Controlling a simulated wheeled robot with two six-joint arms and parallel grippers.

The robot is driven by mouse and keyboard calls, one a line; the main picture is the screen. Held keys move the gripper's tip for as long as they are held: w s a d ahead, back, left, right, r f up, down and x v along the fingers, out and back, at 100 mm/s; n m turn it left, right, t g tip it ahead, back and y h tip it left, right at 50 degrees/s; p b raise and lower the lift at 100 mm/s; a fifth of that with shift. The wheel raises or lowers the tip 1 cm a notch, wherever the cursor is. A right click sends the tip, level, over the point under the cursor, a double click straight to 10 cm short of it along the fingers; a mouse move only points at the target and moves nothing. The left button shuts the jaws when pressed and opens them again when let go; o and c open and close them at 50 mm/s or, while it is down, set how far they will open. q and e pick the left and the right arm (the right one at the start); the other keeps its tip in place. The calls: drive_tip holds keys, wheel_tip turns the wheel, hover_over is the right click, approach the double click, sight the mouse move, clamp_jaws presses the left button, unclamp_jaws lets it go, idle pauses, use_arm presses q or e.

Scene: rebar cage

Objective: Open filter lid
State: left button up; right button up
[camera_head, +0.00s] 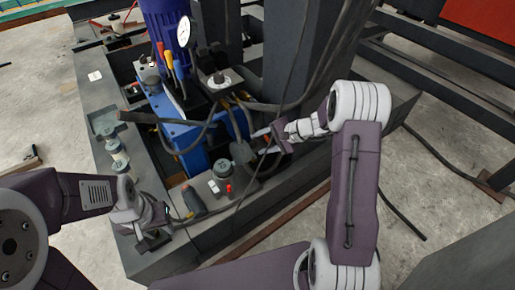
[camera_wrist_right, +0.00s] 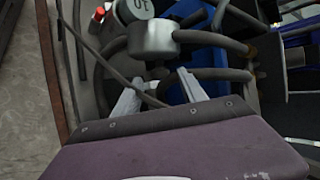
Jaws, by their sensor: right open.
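A grey round cap (camera_head: 222,166), which may be the filter lid, sits on the dark base at the front of the hydraulic unit. A round cap with dark markings (camera_wrist_right: 131,9) shows at the top of the right wrist view. My right gripper (camera_head: 259,142) is open beside the hoses, to the right of the cap. In the right wrist view its fingers (camera_wrist_right: 159,84) are apart, with a grey cylindrical fitting (camera_wrist_right: 152,38) just beyond them. I see nothing held. My left gripper (camera_head: 156,230) is low at the base's front left corner; its jaw opening is unclear.
A blue unit (camera_head: 182,133) with a gauge (camera_head: 184,31) and coloured levers (camera_head: 172,65) stands behind. Black hoses (camera_head: 285,105) loop close around my right gripper. A dark column (camera_head: 300,45) rises behind it. Open concrete floor lies at the left.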

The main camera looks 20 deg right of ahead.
drive_tip(key=shift+x, duration=1)
clamp_jaws()
drive_tip(key=shift+s, duration=0.1)
idle(0.6)
